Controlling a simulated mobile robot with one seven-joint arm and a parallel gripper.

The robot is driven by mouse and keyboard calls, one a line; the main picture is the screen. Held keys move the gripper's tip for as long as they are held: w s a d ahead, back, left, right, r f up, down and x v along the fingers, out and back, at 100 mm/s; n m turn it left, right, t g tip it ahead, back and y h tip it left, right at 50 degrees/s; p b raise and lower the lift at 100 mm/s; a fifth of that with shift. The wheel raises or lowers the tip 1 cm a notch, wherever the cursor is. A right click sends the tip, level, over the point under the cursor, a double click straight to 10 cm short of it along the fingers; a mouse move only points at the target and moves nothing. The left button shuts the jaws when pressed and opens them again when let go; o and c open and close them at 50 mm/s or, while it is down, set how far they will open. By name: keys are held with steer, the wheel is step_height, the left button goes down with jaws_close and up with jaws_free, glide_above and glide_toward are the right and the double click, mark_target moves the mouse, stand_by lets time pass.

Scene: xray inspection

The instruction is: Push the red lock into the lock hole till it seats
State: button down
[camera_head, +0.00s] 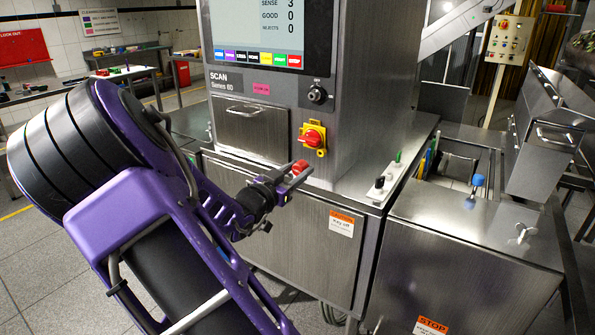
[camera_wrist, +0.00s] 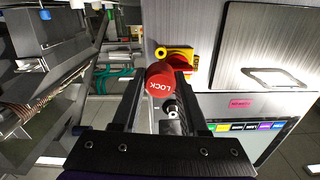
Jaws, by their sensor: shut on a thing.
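The red lock (camera_wrist: 160,84) sits between the fingertips of my gripper (camera_wrist: 160,76) in the wrist view, its round face marked LOCK towards the camera. In the head view, the red lock (camera_head: 300,167) shows at the end of my gripper (camera_head: 297,176), in front of the machine's front panel. The gripper is shut on it. The yellow switch plate with its red knob (camera_head: 313,136) is just above the lock in the head view. A tab with what looks like the lock hole (camera_head: 321,152) is at the plate's lower end. The lock looks apart from it; the exact gap is unclear.
A key switch (camera_head: 317,95) and a drawer with a handle (camera_head: 251,118) are on the same panel. A lower door with a caution label (camera_head: 341,223) is below my gripper.

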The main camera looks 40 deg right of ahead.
mark_target(304, 166)
stand_by(0.3)
steer(key=shift+x, duration=1.5)
steer(key=shift+b+x, duration=0.55)
steer(key=shift+x, duration=0.9)
steer(key=shift+x, duration=1.25)
stand_by(1.7)
steer(key=shift+c, duration=1.8)
jaws_free()
steer(key=p+v, duration=0.1)
steer(key=v, duration=1.6)
steer(key=shift+a+p, duration=0.15)
steer(key=shift+p, duration=0.15)
